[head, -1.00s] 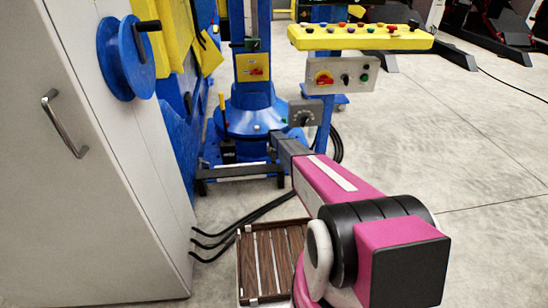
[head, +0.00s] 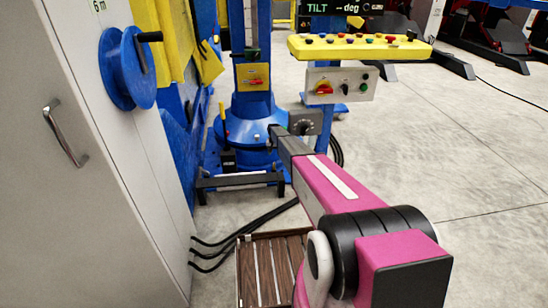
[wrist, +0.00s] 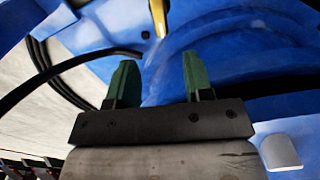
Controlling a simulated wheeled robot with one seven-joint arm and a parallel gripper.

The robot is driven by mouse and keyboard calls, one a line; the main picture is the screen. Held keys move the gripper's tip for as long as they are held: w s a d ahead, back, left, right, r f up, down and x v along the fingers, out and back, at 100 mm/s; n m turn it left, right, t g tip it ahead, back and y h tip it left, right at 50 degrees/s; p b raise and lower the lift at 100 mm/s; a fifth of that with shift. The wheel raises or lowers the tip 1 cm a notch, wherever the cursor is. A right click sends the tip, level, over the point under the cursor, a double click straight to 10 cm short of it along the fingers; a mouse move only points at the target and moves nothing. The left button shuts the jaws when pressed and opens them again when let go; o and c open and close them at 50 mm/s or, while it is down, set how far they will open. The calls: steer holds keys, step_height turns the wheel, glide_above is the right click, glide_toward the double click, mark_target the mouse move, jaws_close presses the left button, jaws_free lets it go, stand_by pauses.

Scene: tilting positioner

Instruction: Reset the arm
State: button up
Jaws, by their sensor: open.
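In the head view my arm reaches forward from the bottom right toward the blue positioner base (head: 246,130). Its far end is beside a grey box with a dial (head: 304,122); my fingertips cannot be made out clearly there. In the wrist view my gripper (wrist: 158,78) has two green fingers spread wide apart, with nothing between them. Blue positioner surfaces (wrist: 240,45) lie beyond the fingers, and a yellow rod (wrist: 158,18) shows at the top, past the gap.
A grey cabinet (head: 60,220) with a blue reel (head: 127,68) stands close on the left. Black cables (head: 245,230) and a slatted wooden platform (head: 262,268) lie on the floor. A yellow button panel (head: 360,47) stands ahead.

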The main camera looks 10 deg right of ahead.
steer(key=shift+s, duration=0.1)
steer(key=s+r, duration=1)
steer(key=s, duration=0.9)
steer(key=s+r+n, duration=0.1)
steer(key=s+r, duration=0.9)
steer(key=s, duration=0.9)
steer(key=s+r+n, duration=0.1)
steer(key=s+r, duration=0.9)
steer(key=s, duration=0.9)
steer(key=shift+s, duration=0.35)
